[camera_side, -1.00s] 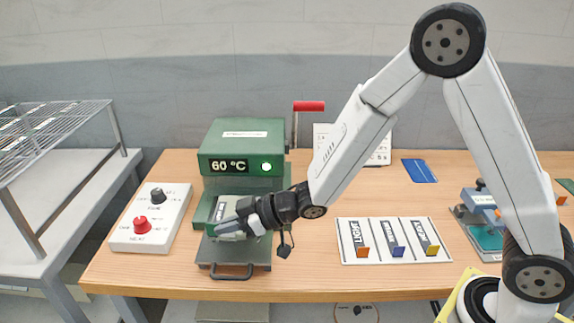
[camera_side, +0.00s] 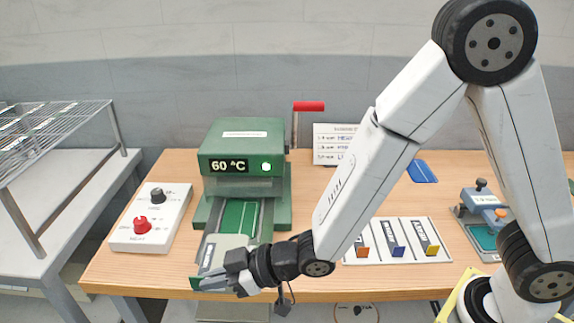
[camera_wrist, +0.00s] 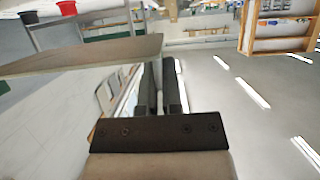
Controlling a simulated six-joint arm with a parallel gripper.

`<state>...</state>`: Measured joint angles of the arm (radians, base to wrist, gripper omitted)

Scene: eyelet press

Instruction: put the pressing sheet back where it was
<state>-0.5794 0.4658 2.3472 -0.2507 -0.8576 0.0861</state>
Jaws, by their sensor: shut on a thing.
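The pressing sheet looks like a light grey flat piece (camera_side: 226,243) with a dark label, in front of the press (camera_side: 242,150) in the side view. A small green edge (camera_side: 194,283) shows at my fingertips. My gripper (camera_side: 203,282) is shut on the sheet near its front end, low at the table's front edge. The gripper hides part of the sheet and the tray handle. A bare green strip (camera_side: 240,216) shows behind the sheet. In the wrist view, my jaws (camera_wrist: 160,88) are close together, and what is between them is hard to make out.
A white holder (camera_side: 408,254) with orange, blue and yellow tabs lies right of my gripper. A control box (camera_side: 150,222) with red and black knobs stands left. A blue card (camera_side: 422,171) and a small blue device (camera_side: 483,205) are further right.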

